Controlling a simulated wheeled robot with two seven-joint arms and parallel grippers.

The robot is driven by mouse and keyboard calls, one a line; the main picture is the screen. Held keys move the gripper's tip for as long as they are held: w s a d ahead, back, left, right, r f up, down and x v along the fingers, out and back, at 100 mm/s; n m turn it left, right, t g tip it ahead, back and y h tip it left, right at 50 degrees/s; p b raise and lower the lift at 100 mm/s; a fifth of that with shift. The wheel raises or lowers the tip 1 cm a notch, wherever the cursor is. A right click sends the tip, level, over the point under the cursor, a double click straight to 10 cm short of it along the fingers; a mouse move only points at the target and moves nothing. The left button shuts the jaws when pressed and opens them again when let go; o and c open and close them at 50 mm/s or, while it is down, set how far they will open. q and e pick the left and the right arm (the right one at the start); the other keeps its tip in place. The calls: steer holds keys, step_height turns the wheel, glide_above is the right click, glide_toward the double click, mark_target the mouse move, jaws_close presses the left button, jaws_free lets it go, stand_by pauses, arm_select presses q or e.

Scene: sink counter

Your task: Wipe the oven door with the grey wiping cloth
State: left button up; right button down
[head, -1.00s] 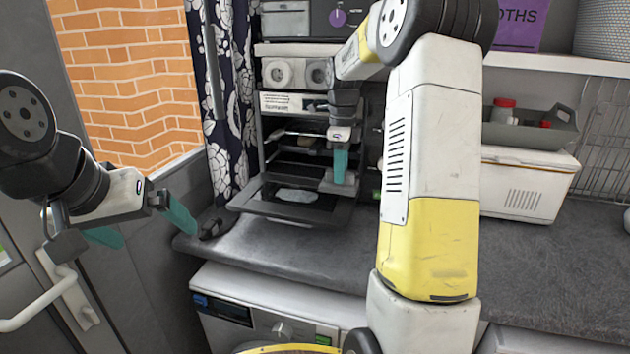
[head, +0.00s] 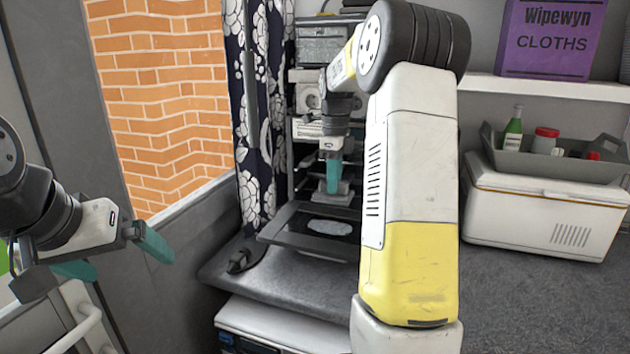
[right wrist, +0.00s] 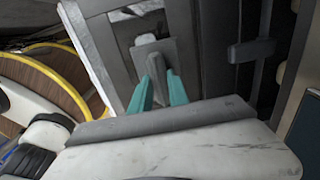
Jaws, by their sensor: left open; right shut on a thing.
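The oven door (head: 283,236) is folded down flat in front of the open oven, with a pale smear (head: 330,227) on its dark glass. My right gripper (head: 334,187) is shut on the grey wiping cloth (head: 321,199), which is over the door's back part, behind the smear. The cloth also shows between the teal fingers in the right wrist view (right wrist: 155,52). I cannot tell whether it touches the door. My right arm hides the door's right end. My left gripper (head: 115,257) is open and empty at the far left, away from the oven.
A patterned curtain (head: 262,120) hangs close to the oven's left. A small dark object (head: 240,262) lies on the counter left of the door. A white cooler box (head: 535,215) with a grey caddy (head: 560,165) on it stands at the right. The counter in front of it is clear.

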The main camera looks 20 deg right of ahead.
mark_target(331, 197)
step_height(331, 197, down, 7)
steer(key=shift+r, duration=0.1)
steer(key=s+a, duration=0.2)
steer(key=shift+s, duration=0.3)
steer(key=shift+s+a, duration=0.45)
steer(key=shift+s, duration=0.2)
steer(key=shift+w, duration=0.1)
steer(key=shift+w+d, duration=0.7)
steer(key=shift+w, duration=0.2)
steer(key=shift+f, duration=0.65)
stand_by(1.2)
steer(key=shift+w+d, duration=0.6)
steer(key=shift+w, duration=0.2)
